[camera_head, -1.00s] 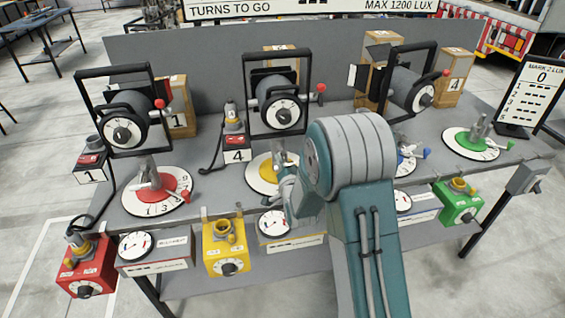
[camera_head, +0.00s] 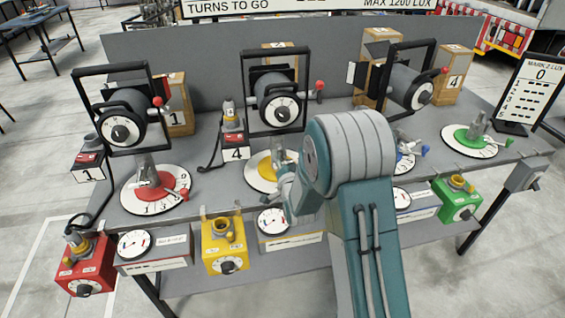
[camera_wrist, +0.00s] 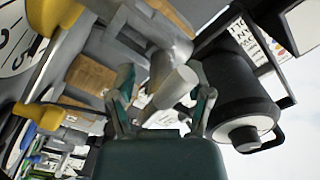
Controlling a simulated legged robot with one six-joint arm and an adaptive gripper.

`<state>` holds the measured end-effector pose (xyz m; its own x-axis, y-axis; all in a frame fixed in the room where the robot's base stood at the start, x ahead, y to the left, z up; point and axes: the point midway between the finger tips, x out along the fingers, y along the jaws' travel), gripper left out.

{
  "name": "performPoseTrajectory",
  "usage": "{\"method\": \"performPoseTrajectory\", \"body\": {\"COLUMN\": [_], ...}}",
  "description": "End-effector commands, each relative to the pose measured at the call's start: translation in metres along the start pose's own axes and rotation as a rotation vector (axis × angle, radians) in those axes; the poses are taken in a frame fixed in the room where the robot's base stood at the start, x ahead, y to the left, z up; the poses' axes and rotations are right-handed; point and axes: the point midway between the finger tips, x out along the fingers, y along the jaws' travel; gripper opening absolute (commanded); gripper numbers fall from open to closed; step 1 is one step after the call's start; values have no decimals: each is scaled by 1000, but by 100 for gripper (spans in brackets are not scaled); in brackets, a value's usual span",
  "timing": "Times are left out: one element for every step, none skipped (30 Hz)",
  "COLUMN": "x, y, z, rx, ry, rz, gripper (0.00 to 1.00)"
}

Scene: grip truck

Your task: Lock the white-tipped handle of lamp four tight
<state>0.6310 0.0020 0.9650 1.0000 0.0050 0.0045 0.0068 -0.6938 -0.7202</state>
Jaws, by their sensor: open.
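My gripper (camera_wrist: 160,110) is open in the wrist view. A pale grey cylindrical piece (camera_wrist: 176,84) on a grey metal fitting shows between its fingers; I cannot tell whether they touch it. In the head view my arm hides the fingertips, and my wrist is beside the yellow-centred dial (camera_head: 258,172). A box marked 4 (camera_head: 455,84) stands behind the right-hand lamp (camera_head: 412,88), which has a red-tipped lever (camera_head: 444,71). A tag marked 4 (camera_head: 237,154) is on a small red-topped unit left of the middle lamp (camera_head: 277,100). No white-tipped handle can be made out for certain.
The left lamp (camera_head: 122,118), red-centred dial (camera_head: 156,190), green-centred dial (camera_head: 470,141) and partly hidden blue-handled dial (camera_head: 405,162) share the bench. Red (camera_head: 86,265), yellow (camera_head: 225,245) and green (camera_head: 460,200) boxes hang at its front. In the wrist view a black drum (camera_wrist: 238,90) is close at right.

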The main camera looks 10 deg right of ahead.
Motion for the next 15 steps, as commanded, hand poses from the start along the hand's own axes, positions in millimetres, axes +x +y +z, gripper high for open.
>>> {"method": "performPoseTrajectory", "body": {"x": [-2,-4,-8,-12,-17,-24,-30,-36,-45,-52,-58,-67,-73,-79,-86], "y": [0,0,0,0,0,0,0,0,0,0,0,0,0,1,1], "z": [0,0,0,0,0,0,0,0,0,0,1,1,1,1,1], "rx": [0,0,0,0,0,0,0,0,0,0,0,0,0,0,0], "ry": [-1,-1,-1,0,-1,-1,-2,-2,-1,-2,-2,-2,-2,-2,-2], "rz": [0,1,1,0,0,1,1,2,1,2,3,2,2,2,3], "gripper": [65,65,65,65,65,65,65,65,65,65,65,65,65,65,65]}}
